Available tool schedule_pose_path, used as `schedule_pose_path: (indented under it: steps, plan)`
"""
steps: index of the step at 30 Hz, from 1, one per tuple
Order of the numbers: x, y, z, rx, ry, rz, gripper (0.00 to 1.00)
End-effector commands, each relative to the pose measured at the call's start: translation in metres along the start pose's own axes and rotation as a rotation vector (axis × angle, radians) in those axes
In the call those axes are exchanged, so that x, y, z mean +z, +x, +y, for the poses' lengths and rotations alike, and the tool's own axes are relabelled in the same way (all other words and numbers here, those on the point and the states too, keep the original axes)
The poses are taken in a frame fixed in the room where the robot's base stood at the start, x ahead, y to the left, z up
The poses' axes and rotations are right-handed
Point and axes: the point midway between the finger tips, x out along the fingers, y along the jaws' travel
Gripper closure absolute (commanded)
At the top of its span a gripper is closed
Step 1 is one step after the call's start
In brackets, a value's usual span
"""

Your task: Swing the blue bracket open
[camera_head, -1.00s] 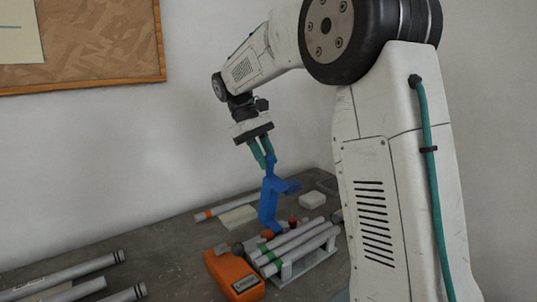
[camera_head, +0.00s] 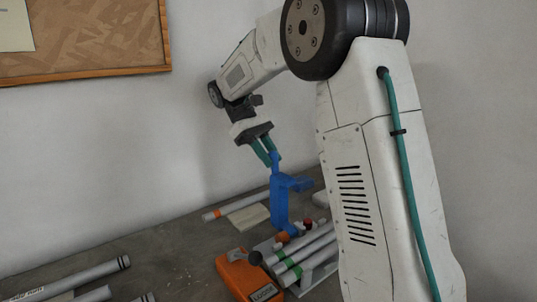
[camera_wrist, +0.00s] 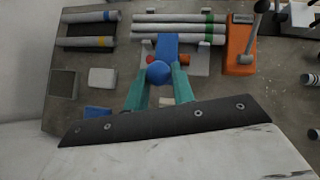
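The blue bracket (camera_head: 280,203) stands upright by the rack of grey tubes in the head view, with an arm sticking out to the right. The contact faces are hidden.
The rack's grey tubes (camera_head: 307,252) lie beside the bracket. An orange tool (camera_head: 240,274) lies in front. Other tubes (camera_head: 80,276) lie at the front left. The table's middle left is bare.

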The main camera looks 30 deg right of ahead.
Motion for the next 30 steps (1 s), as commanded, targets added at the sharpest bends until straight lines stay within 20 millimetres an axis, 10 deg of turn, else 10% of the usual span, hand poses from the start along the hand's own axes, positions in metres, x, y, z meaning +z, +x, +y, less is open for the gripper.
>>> schedule_pose_path:
  steps: [3,21,30]
  plan:
    - [-0.003,0.003,-0.002,-0.006,-0.005,-0.006,0.54]
    - [0.024,-0.025,-0.002,-0.001,-0.002,-0.001,0.54]
    - [0.068,0.011,-0.035,-0.001,-0.004,-0.002,0.54]
